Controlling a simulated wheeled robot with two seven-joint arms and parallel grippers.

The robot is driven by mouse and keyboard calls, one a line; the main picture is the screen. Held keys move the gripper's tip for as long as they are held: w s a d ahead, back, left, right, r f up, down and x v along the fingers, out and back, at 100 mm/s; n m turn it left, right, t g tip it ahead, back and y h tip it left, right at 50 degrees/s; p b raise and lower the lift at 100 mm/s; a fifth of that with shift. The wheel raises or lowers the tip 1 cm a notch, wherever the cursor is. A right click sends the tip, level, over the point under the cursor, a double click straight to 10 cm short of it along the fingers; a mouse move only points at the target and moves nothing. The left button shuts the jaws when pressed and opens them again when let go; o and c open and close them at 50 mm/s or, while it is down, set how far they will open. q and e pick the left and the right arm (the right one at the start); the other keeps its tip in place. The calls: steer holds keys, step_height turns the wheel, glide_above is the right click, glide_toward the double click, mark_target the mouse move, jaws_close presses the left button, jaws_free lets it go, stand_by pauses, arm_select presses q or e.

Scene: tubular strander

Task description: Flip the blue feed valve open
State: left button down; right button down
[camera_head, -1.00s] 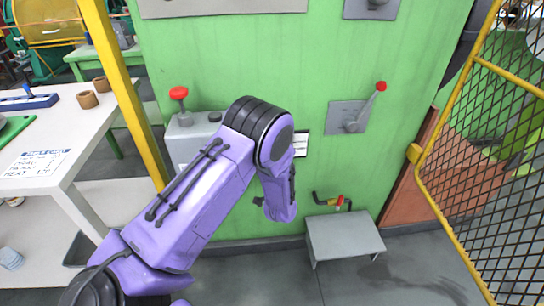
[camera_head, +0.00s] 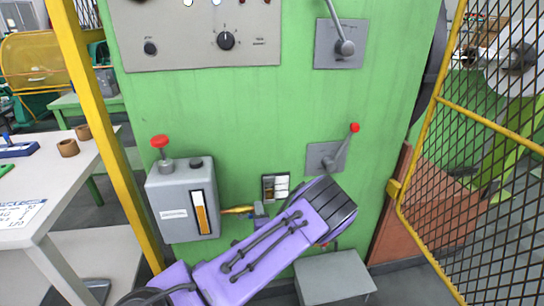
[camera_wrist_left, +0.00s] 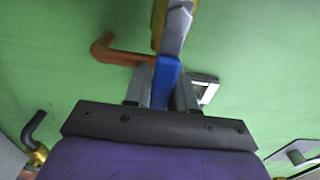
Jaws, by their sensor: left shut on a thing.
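The blue feed valve handle (camera_wrist_left: 166,76) stands between the fingers of my left gripper (camera_wrist_left: 160,92) in the left wrist view. The gripper is shut on it. The handle meets a silver and yellow valve part (camera_wrist_left: 174,24) at the top of that view. In the head view my left gripper (camera_head: 261,213) is at the green panel, just right of a brass-coloured pipe (camera_head: 237,209). My forearm hides much of the area below. The handle's exact angle is hard to tell. My right gripper is not in view.
A grey box with a red knob (camera_head: 183,205) is left of the gripper. A red-tipped lever (camera_head: 335,152) is above right. A grey step (camera_head: 333,278) stands below. A yellow post (camera_head: 108,140) and mesh fence (camera_head: 490,160) flank the green panel (camera_head: 230,110).

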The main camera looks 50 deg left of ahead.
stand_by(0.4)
arm_select(q)
steer(key=c, duration=1)
jaws_free()
steer(key=shift+s, duration=0.1)
steer(key=v, duration=1)
steer(key=shift+s+d, duration=0.1)
steer(key=shift+d, duration=0.15)
